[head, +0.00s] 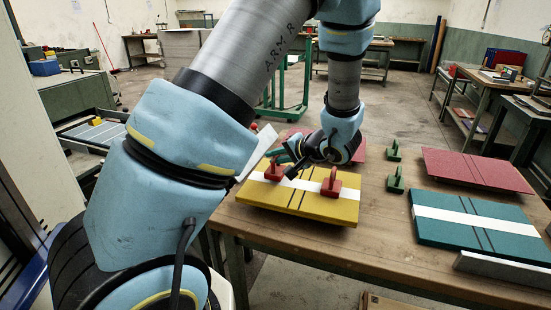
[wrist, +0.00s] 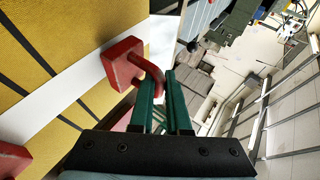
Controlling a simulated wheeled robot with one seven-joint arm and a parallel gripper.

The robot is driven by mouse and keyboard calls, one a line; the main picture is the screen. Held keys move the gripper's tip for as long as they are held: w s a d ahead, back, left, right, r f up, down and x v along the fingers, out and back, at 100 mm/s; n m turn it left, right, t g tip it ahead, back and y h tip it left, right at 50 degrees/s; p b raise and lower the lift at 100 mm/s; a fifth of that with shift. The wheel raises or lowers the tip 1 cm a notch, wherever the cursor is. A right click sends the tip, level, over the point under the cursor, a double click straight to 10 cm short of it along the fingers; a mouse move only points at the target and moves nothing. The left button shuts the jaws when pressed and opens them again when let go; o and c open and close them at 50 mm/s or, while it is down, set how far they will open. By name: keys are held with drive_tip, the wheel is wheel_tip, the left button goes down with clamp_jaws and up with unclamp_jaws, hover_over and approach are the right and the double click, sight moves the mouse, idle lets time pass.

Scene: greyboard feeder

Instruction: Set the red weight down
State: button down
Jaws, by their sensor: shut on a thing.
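A yellow board (head: 300,208) with a white strip (head: 311,186) across it lies on the wooden table. My gripper (head: 284,160) is shut on the handle of a red weight (head: 272,171) at the left end of the strip. In the wrist view the green fingers (wrist: 159,88) close on the curved handle of this weight (wrist: 121,62). Its base is upright over the strip's end; I cannot tell whether it touches. A second red weight (head: 331,184) stands on the strip to the right, and its edge also shows in the wrist view (wrist: 10,160).
Two green weights (head: 395,181) stand on the table right of the yellow board. A teal board (head: 470,226) with a white strip and a red board (head: 475,169) lie further right. A grey metal bar (head: 500,268) is at the right front. Bare table (head: 380,235) lies between the boards.

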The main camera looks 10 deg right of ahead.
drive_tip(key=shift+f, duration=0.45)
drive_tip(key=shift+f, duration=0.15)
drive_tip(key=c, duration=0.9)
unclamp_jaws()
